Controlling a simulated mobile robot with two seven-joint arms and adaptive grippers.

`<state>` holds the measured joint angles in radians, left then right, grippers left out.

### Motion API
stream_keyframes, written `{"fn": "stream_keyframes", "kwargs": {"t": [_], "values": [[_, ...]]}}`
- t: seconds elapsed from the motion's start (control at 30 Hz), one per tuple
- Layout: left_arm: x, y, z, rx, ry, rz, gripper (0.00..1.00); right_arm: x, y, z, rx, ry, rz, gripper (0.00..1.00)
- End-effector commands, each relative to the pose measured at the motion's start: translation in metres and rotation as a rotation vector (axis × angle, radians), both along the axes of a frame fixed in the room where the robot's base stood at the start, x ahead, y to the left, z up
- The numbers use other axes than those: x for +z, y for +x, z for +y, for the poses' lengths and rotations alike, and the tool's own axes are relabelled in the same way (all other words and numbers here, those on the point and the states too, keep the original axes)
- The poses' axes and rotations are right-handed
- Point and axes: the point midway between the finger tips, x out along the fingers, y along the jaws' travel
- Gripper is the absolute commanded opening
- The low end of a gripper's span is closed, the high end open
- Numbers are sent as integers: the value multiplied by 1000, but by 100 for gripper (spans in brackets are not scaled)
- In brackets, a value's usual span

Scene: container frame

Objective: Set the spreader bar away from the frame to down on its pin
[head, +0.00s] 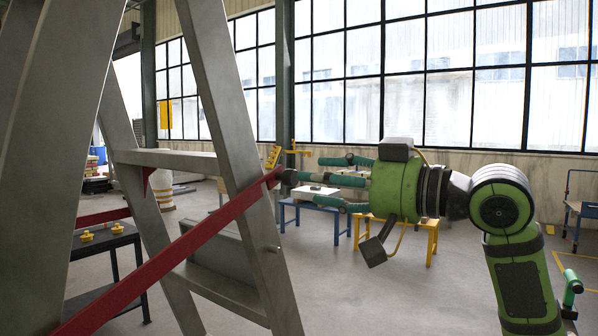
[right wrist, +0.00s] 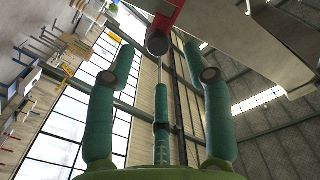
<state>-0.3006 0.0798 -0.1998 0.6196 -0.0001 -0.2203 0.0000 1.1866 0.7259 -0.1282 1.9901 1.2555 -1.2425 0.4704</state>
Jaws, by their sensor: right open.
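The red spreader bar (head: 185,245) slopes across the grey metal frame (head: 235,130), low at the left and high at the right. Its raised end has a dark round knob (head: 289,177), also seen in the right wrist view (right wrist: 158,42) with the red end (right wrist: 167,14). A small pin (head: 273,249) sticks out of the frame's near post below the bar. My right gripper (head: 314,181) is open, its green fingers pointing left toward the knob. In the wrist view the knob lies ahead between the spread fingers; contact cannot be told. My left gripper is not in view.
Another red bar (head: 102,217) is behind the frame at left. A black table (head: 105,240) with yellow parts stands there. Open floor lies below my right arm.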

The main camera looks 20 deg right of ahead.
Motion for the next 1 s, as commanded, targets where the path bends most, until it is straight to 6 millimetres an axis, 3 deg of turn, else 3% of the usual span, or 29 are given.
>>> {"fn": "stream_keyframes", "kwargs": {"t": [0.1,0.3,0.63,0.67,0.77,0.8,1.0], "values": [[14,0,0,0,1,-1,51,4,16,13,3,0,3,51],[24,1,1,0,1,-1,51,2,34,27,1,1,2,51],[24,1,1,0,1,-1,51,-1,39,30,-1,-2,0,51],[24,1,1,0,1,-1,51,-1,38,30,-1,-2,0,47],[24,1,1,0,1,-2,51,-1,38,30,-1,-2,0,7],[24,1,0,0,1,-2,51,-1,38,30,-1,-2,0,0],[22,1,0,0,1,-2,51,-4,39,29,-2,2,4,0]]}}
